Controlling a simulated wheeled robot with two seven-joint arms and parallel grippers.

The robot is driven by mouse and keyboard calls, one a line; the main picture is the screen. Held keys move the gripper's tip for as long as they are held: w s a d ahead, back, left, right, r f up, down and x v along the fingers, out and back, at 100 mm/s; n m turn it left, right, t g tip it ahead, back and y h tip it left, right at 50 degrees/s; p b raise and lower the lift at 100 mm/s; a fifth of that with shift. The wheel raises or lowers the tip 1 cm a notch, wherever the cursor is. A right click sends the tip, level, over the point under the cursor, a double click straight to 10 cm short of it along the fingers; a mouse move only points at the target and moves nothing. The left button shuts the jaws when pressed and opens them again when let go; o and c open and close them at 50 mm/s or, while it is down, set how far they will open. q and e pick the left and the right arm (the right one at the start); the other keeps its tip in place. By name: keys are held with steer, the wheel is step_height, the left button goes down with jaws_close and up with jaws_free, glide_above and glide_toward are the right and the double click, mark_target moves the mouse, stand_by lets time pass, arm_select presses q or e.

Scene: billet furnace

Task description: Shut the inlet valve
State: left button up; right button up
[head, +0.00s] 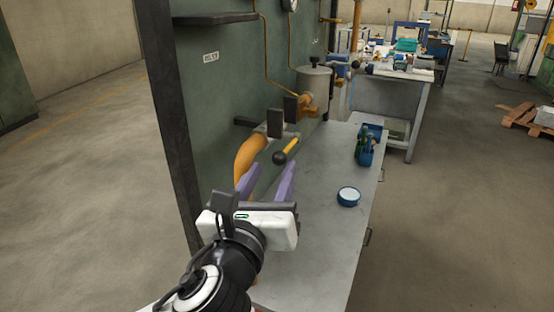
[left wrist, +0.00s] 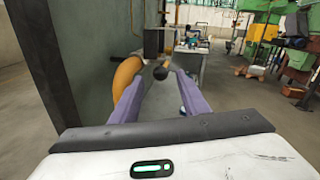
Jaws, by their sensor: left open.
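The inlet valve's lever shows in the head view as a yellow bar (head: 291,146) with a black ball knob (head: 280,158) at its near end. It sits beside a curved orange pipe (head: 250,155) in front of the green panel. My left gripper (head: 270,172), with purple fingers, is open and empty, close in front of the knob. Contact is not visible. The lever's pivot is partly hidden by dark blocks. My right gripper is out of view.
The grey bench (head: 322,222) holds a blue-and-white roll (head: 348,196) and a blue tool caddy (head: 370,150) to the right. The green panel (head: 220,110) stands close on the left. A grey cylindrical tank (head: 314,88) is behind the lever. The bench's near right part is clear.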

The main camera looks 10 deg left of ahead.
mark_target(278, 161)
arm_select(q)
steer(key=shift+w+d, duration=0.15)
steer(key=shift+w, duration=0.95)
steer(key=shift+w+d, duration=0.15)
steer(key=shift+w, duration=0.9)
jaws_close()
